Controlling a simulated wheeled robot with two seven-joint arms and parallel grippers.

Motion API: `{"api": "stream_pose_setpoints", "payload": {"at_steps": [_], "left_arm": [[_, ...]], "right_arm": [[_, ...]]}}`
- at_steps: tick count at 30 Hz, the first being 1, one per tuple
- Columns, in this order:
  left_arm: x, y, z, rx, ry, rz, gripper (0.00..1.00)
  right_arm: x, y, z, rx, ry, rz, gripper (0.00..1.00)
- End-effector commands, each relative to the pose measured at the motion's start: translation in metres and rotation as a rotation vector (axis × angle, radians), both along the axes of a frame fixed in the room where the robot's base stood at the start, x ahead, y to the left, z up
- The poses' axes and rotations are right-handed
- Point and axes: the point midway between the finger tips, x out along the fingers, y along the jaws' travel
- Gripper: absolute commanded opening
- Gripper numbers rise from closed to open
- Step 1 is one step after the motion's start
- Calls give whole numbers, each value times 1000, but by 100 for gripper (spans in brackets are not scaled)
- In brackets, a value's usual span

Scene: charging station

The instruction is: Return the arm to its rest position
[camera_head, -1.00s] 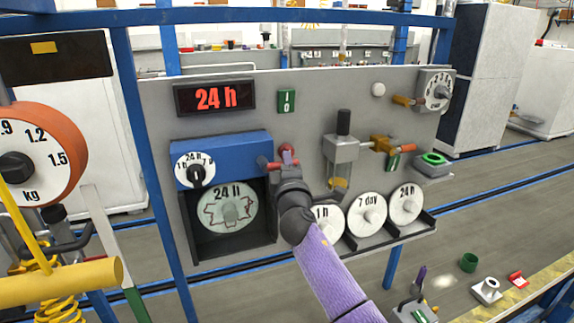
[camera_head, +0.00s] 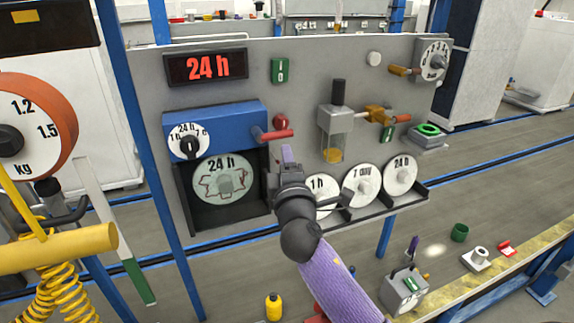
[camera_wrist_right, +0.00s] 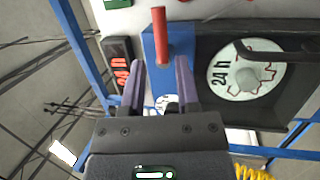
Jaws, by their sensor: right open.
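My right gripper (camera_head: 288,158) is in front of the grey panel (camera_head: 330,70), just below the red lever handle (camera_head: 276,135) on the blue unit (camera_head: 228,118). In the right wrist view its two purple fingers (camera_wrist_right: 162,82) are apart with nothing held between them. The red handle (camera_wrist_right: 160,35) lies beyond the fingertips there, apart from them as far as I can tell. The 24 h disc (camera_head: 224,182) sits in the black recess under the blue unit, left of my gripper. My left gripper is not in view.
A rack (camera_head: 400,205) of white discs stands close to the right of my wrist. A display (camera_head: 206,67) reads 24 h. A yellow tube (camera_head: 60,250), yellow coil and orange scale (camera_head: 40,125) are at the left. A grey box (camera_head: 405,292) is low at the right.

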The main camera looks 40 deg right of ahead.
Motion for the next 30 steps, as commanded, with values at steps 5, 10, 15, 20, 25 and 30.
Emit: {"api": "stream_pose_setpoints", "payload": {"at_steps": [5, 10, 15, 20, 25, 30], "left_arm": [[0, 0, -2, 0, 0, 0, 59], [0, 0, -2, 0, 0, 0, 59], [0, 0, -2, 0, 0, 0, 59], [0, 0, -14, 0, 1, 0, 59], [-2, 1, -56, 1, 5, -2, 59], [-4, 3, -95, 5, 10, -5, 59]], "right_arm": [[-13, 6, -3, 0, 0, 0, 40], [-13, 6, -3, 0, 0, -1, 40], [-13, 6, -3, 0, 0, 0, 40], [-8, 9, -43, 48, 57, 23, 40], [-14, 25, -215, 300, 309, 92, 40], [-67, 48, -390, 611, 566, 81, 40]]}}
